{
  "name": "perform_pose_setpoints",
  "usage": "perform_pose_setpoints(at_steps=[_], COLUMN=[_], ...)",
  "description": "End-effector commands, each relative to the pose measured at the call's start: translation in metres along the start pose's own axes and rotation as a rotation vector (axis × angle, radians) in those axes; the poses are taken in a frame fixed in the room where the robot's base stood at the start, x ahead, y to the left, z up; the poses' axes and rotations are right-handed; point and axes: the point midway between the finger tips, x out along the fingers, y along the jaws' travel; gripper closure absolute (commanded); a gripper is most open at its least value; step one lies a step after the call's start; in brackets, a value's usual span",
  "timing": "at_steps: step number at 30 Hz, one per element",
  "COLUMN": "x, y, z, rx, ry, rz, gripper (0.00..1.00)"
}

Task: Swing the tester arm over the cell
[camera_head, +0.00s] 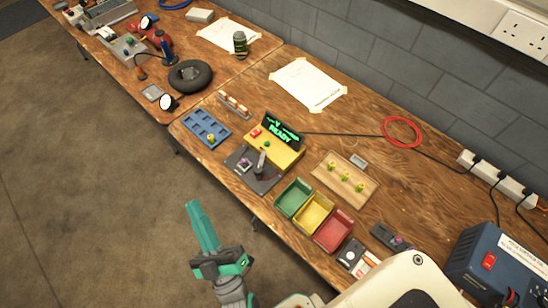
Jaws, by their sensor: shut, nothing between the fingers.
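The tester is a yellow box (284,158) with a dark display (283,133) showing green text that reads "READY". A dark grey plate (262,186) lies at its front left. On the plate stand a dark upright part (260,165), which looks like the tester arm, and a small holder with a pinkish top (243,165), which looks like the cell. They stand side by side, apart; fine detail is too small to tell. My gripper (194,206), with teal fingers, is shut and empty. It appears in front of the table edge, below and left of the tester, touching nothing.
A blue tray (200,122) holding a small yellowish piece is left of the tester. Green (294,197), yellow (314,213) and red (333,230) bins stand to its right. A wooden board (330,182) holds several yellowish pieces. A black cable runs behind.

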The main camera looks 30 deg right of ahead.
Motion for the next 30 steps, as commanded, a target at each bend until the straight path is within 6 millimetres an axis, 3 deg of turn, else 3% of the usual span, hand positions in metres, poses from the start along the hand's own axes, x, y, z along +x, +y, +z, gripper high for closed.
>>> perform_pose_setpoints(at_steps=[1, 6, 12, 17, 23, 26, 30], x=[0.019, 0.067, 0.111, 0.135, 0.15, 0.151, 0.142], y=[0.004, 0.008, 0.007, 0.001, -0.004, -0.003, 0.01], z=[-0.004, -0.02, -0.026, -0.016, 0.025, 0.057, 0.113], rx=[-0.075, -0.345, -0.685, -0.966, -1.312, -1.471, -1.672], ry=[0.063, 0.269, 0.503, 0.688, 0.918, 1.035, 1.2], rz=[0.031, 0.091, 0.122, 0.101, 0.007, -0.076, -0.235], gripper=[1.0, 1.0, 1.0, 1.0, 1.0, 1.0, 1.0])
